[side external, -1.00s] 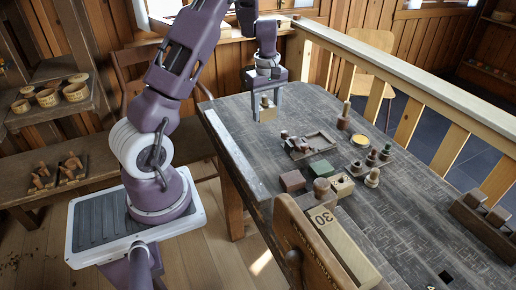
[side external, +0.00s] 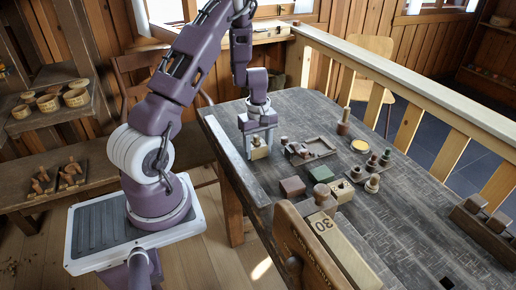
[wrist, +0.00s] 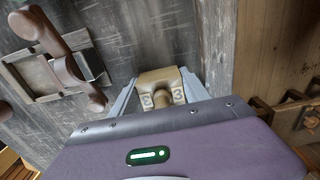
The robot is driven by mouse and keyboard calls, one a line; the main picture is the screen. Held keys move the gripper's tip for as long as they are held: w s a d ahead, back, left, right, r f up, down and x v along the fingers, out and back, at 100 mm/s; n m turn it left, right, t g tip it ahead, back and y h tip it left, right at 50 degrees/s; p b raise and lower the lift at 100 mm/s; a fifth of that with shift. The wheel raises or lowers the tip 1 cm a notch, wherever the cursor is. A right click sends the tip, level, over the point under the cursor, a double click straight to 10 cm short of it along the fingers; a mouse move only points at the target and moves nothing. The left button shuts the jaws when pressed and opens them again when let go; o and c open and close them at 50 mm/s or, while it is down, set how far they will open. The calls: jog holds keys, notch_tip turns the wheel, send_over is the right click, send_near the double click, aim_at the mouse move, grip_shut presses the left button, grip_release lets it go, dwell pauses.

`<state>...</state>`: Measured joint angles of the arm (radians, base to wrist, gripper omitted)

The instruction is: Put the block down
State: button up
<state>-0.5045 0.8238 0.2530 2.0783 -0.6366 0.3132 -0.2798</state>
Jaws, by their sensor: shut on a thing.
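The block (side external: 259,152) is pale wood with a rounded knob-like part, and it sits between my gripper's fingers. In the wrist view the block (wrist: 162,88) shows dark "3" marks on its faces. My gripper (side external: 259,156) is shut on it, low over the left part of the grey table, beside the shallow wooden tray. In the wrist view my gripper's fingers (wrist: 161,96) flank the block on both sides. Its underside is hidden, so I cannot tell whether it touches the table.
The shallow tray (side external: 291,157) with dark turned pieces lies just right of my gripper. A brown block (side external: 292,187), a green block (side external: 321,174) and turned spools (side external: 371,185) stand nearer the camera. The table's left edge (side external: 232,160) is close by.

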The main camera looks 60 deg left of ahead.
aim_at(259, 146)
jog(key=shift+f, duration=0.1)
jog(key=o, duration=1.5)
notch_tip(259, 146, up, 13)
jog(key=s+d+r+m+t, duration=0.2)
jog(key=d+r+m, duration=0.5)
jog(key=d+r, duration=0.55)
jog(key=s+d+r+m+t, duration=0.1)
jog(key=s+d+m, duration=0.2)
jog(key=s+d, duration=0.1)
jog(key=s+d+r+m+t, duration=0.1)
jog(key=s+d+m, duration=0.3)
jog(key=s, duration=0.2)
jog(key=s+d+r+m+t, duration=0.1)
jog(key=s+d+m, duration=0.3)
jog(key=s+d, duration=0.1)
jog(key=shift+r+t, duration=0.3)
jog(key=shift+r, duration=0.1)
